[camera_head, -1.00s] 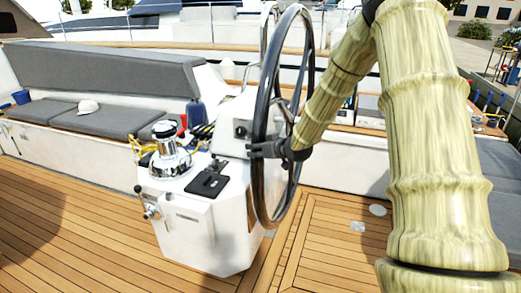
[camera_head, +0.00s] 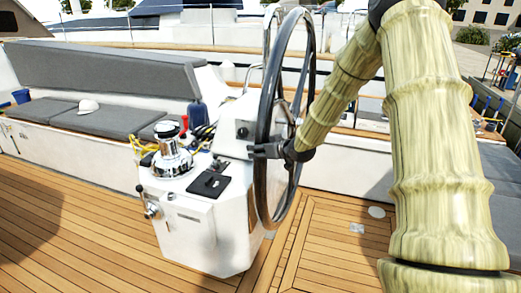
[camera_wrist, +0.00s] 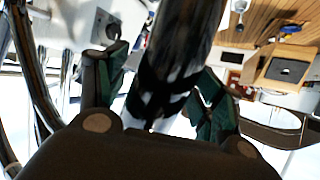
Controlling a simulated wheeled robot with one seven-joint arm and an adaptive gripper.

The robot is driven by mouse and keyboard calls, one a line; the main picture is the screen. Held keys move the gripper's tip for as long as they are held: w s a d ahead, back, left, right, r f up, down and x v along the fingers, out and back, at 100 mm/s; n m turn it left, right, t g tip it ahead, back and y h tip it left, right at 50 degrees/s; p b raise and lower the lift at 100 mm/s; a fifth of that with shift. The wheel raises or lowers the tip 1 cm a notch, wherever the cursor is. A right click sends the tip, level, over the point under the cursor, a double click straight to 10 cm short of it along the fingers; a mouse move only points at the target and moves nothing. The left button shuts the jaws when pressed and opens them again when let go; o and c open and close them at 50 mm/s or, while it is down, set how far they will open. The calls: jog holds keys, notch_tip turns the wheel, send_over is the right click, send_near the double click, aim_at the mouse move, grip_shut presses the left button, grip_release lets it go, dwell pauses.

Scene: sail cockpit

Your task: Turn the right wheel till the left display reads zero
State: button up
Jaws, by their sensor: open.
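The steering wheel (camera_head: 267,95), a large dark ring with metal spokes, stands upright beside the white console (camera_head: 225,225) in the head view. My gripper (camera_head: 256,151) reaches the wheel from the right, at about mid-height of its rim. In the wrist view, my gripper (camera_wrist: 158,95) has its fingers apart, one on each side of the thick, shiny rim (camera_wrist: 180,45). The rim runs between the fingers; I cannot tell whether either one touches it. No display reading can be made out in either view. Only this one wheel is clearly seen.
A chrome winch (camera_head: 172,158) and a lever (camera_head: 148,203) sit on the console's left. A grey cushioned bench (camera_head: 100,118) runs along the back left. The wooden deck (camera_head: 80,235) is clear in front. Grey seating lies beyond my arm at the right.

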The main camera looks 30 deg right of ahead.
jog(key=v, duration=1.2)
dwell(0.6)
jog(key=s+a+f+g, duration=0.2)
jog(key=s+a+f, duration=0.3)
jog(key=f, duration=0.5)
jog(key=s+a+f+g, duration=0.3)
jog(key=a+f, duration=0.5)
jog(key=f, duration=0.2)
jog(key=s+a+f+g, duration=0.2)
jog(key=s+a+f, duration=0.3)
jog(key=f, duration=0.5)
jog(key=s+a+f+g, duration=0.3)
jog(key=s+a+f, duration=0.5)
jog(key=s, duration=0.5)
notch_tip(320, 180, down, 3)
jog(key=shift+s+a+r+m+h, duration=0.2)
jog(key=shift+a+r+m+h, duration=0.05)
jog(key=shift+m+h, duration=0.05)
jog(key=s+a+f+g, duration=0.1)
jog(key=s, duration=0.3)
jog(key=s+a+f+g, duration=0.1)
jog(key=s+a+f, duration=0.1)
jog(key=s, duration=0.3)
jog(key=s+a+f+g, duration=0.1)
jog(key=s+a+f, duration=0.1)
jog(key=s, duration=0.3)
jog(key=shift+c, duration=0.4)
